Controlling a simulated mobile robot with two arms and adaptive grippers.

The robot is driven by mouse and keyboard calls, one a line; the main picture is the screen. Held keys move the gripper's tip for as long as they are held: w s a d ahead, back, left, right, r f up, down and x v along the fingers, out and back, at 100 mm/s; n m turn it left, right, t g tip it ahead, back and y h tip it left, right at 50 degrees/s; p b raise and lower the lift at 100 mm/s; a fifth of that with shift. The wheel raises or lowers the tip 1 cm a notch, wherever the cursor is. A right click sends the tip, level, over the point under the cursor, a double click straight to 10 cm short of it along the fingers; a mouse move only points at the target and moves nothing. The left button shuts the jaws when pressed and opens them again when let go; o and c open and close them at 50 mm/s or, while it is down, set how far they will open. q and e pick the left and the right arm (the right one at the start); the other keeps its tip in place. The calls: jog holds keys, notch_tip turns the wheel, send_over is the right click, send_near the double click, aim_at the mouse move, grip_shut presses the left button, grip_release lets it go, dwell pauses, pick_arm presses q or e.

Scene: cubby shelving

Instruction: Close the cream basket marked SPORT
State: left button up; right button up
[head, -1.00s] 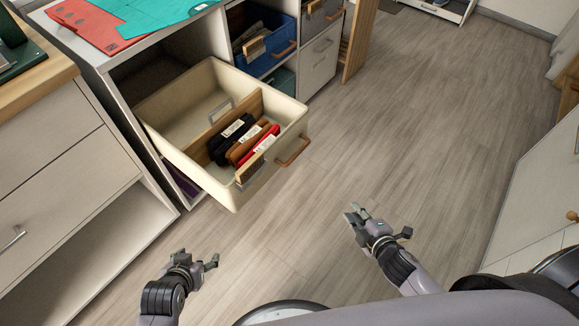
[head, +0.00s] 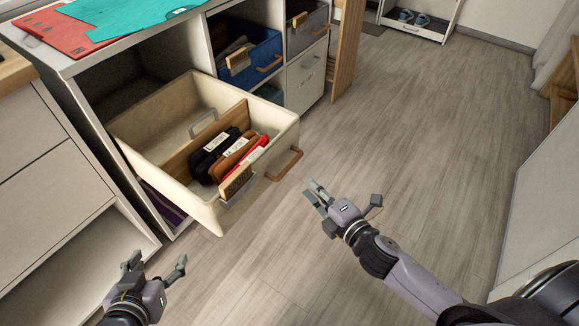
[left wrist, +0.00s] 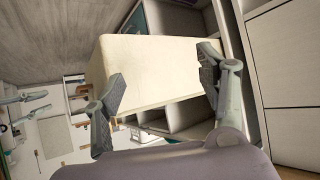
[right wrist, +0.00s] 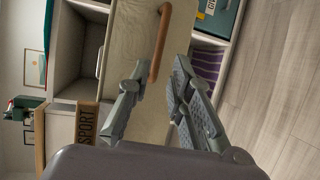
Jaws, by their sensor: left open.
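The cream basket (head: 262,165) is pulled far out of its cubby, with its front toward the open floor. Its wooden SPORT tag (head: 236,182) hangs at the near corner, and a brown handle (head: 285,164) is on its front. Inside are a wooden divider and several dark, brown and red items. My left gripper (head: 156,272) is open and empty, below the basket's near side. The left wrist view shows the basket's pale wall (left wrist: 150,75) beyond the fingers. My right gripper (head: 343,196) is open, right of the handle and apart from it. The handle shows in the right wrist view (right wrist: 160,42).
A blue basket (head: 250,58) and a grey basket (head: 307,28) sit in neighbouring cubbies. Red and teal folders (head: 62,32) lie on the shelf top. A drawer unit (head: 45,170) stands at left. The floor at right is clear.

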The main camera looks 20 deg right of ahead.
aim_at(290, 164)
pick_arm(q)
jog(key=w+d+r+t+h+b, duration=0.1)
jog(key=w+r+t, duration=0.3)
jog(key=r, duration=0.4)
jog(key=shift+w+d+r+t+h+b, duration=0.2)
jog(key=shift+d+t+h+b, duration=0.25)
jog(key=shift+d+t, duration=0.3)
pick_arm(e)
jog(key=shift+x, duration=5.8)
jog(key=shift+c, duration=0.5)
grip_shut()
pick_arm(q)
jog(key=shift+a+f, duration=0.1)
